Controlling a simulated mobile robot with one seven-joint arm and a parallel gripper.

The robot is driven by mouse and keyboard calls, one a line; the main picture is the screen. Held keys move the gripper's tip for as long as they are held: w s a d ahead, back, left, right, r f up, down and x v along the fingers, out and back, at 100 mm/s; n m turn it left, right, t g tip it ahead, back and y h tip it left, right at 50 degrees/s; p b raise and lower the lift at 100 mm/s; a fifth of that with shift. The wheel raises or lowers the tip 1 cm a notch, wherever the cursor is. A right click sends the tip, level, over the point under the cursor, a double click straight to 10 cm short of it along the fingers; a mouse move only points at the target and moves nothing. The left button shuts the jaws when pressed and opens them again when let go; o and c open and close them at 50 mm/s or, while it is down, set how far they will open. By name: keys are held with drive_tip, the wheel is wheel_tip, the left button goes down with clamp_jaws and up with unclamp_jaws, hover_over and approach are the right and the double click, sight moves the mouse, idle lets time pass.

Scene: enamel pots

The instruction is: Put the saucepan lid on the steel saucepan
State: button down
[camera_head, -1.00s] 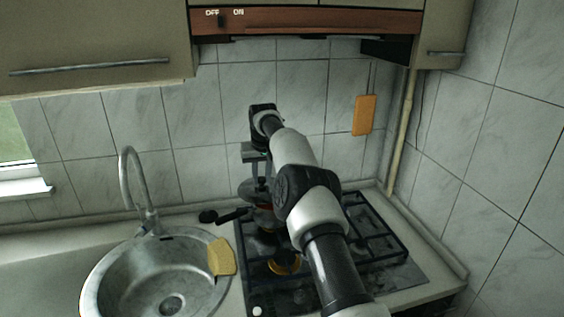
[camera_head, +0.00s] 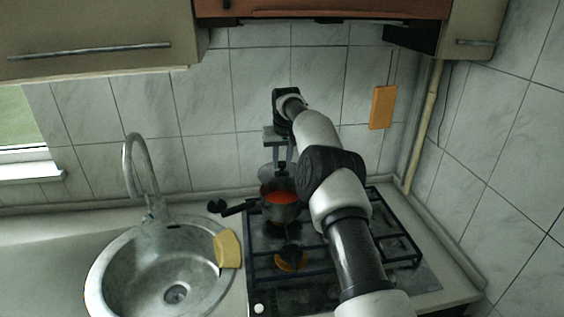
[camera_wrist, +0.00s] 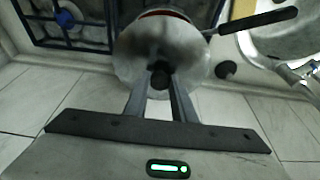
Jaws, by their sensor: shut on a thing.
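The steel saucepan (camera_head: 284,211) stands on the back left of the hob with red contents showing, its black handle (camera_head: 238,209) pointing left. My gripper (camera_head: 282,160) is above the pan's far side. In the wrist view my gripper (camera_wrist: 160,88) is shut on the dark knob of the saucepan lid (camera_wrist: 141,50), a grey round disc. The lid (camera_head: 268,171) shows in the head view at the pan's far side, not covering the red contents from there. In the wrist view the lid hides most of the pan; the handle (camera_wrist: 262,20) sticks out beyond it.
The sink (camera_head: 110,283) with its tall tap (camera_head: 131,165) is to the left. A small dark round object (camera_head: 216,206) is near the handle's end. The tiled wall (camera_head: 205,150) is close behind.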

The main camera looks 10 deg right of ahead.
sight(282, 172)
drive_tip(key=shift+f+b, duration=1.3)
drive_tip(key=shift+f, duration=1.9)
drive_tip(key=shift+f, duration=0.1)
drive_tip(key=c, duration=1.4)
unclamp_jaws()
